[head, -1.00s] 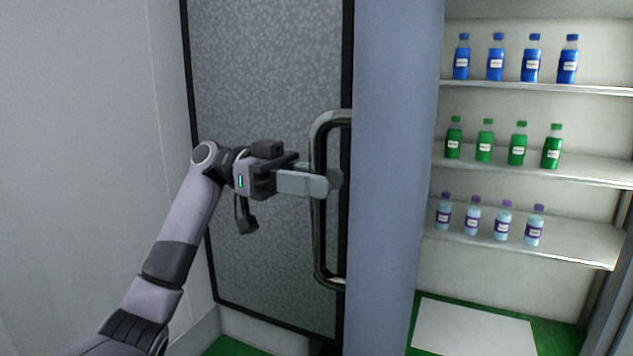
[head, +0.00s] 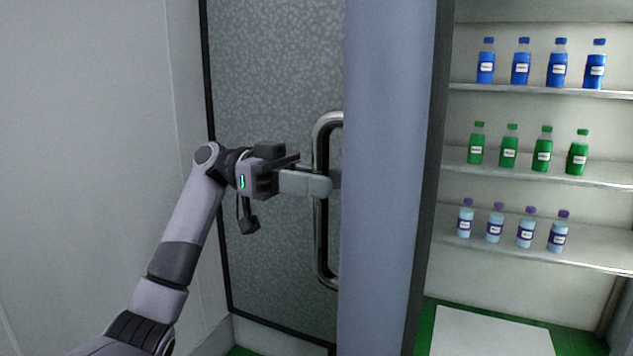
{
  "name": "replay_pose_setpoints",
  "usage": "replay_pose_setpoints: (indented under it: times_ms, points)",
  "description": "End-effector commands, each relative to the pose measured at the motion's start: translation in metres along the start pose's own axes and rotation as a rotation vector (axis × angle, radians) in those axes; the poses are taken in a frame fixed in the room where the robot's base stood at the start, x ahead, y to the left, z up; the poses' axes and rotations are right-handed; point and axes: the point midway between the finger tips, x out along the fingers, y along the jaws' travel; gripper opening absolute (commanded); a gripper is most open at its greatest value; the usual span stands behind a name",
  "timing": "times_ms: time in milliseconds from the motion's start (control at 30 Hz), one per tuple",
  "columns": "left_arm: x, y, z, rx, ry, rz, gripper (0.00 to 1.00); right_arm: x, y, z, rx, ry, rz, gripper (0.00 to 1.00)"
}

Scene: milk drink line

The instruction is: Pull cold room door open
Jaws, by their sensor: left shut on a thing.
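The cold room door is open, with its grey speckled panel (head: 265,85) on the left and its blue-grey edge (head: 388,180) standing upright in the middle of the head view. A curved metal handle (head: 321,240) is fixed to the panel near that edge. My left gripper (head: 322,185) comes in from the left and is shut on the handle at about mid-height. The fingertips are partly hidden behind the handle and the door edge. My right gripper is not in view.
Right of the door edge, the room shows shelves (head: 540,90) with blue, green and purple-capped bottles. A white mat (head: 490,332) lies on the green floor below. A pale wall (head: 90,150) stands close on the left.

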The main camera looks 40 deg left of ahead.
Motion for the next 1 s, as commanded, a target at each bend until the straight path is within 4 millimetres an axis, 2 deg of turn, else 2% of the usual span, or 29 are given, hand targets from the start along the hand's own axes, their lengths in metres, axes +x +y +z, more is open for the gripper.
replay_pose_setpoints:
  times_ms: [667, 700, 733, 1000]
  points:
    - [-0.0006, -0.0016, -0.0017, 0.001, 0.005, -0.004, 0.0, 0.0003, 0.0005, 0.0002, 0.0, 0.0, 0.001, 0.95]
    - [-0.0006, -0.0016, -0.0017, 0.001, 0.005, -0.004, 0.43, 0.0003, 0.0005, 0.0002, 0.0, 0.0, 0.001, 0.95]
    - [-0.0005, -0.0015, -0.0017, 0.001, 0.005, -0.004, 0.48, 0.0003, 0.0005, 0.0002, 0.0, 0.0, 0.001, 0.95]
    - [-0.0007, -0.0012, -0.0006, 0.0, 0.002, -0.002, 0.48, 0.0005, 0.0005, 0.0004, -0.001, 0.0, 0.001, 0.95]
